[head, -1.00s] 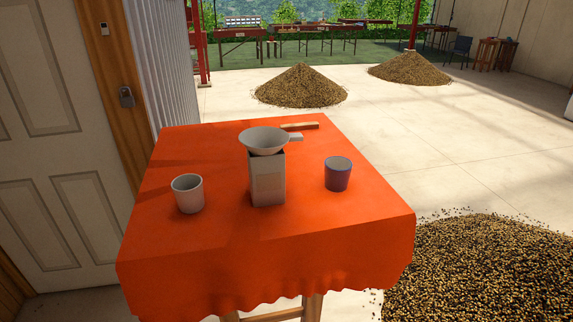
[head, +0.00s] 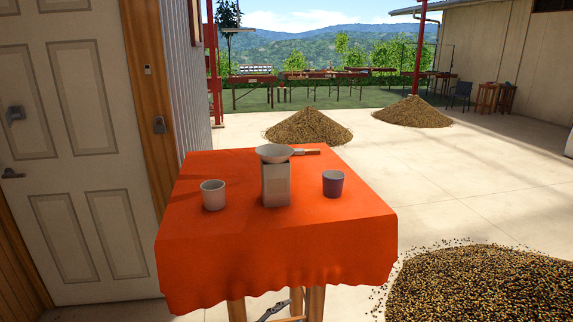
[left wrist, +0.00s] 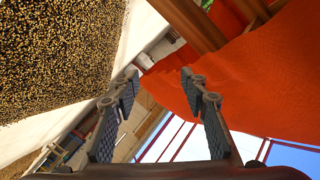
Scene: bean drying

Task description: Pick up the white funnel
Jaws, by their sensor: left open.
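The white funnel (head: 274,153) sits mouth up on top of a pale square canister (head: 276,186) on the red-clothed table (head: 235,247). A short handle or tab sticks out to its right, and its spout is hidden in the canister. In the left wrist view my left gripper (left wrist: 158,78) is open and empty, with the red cloth beside and beyond it; the funnel is not in that view. A small dark grey part, maybe of a gripper, shows below the table's front edge in the head view. My right gripper is not identifiable.
A white cup (head: 213,196) stands left of the canister and a purple-grey cup (head: 333,184) right of it. A bean heap (head: 470,288) is at right front; a door (head: 75,150) is at left.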

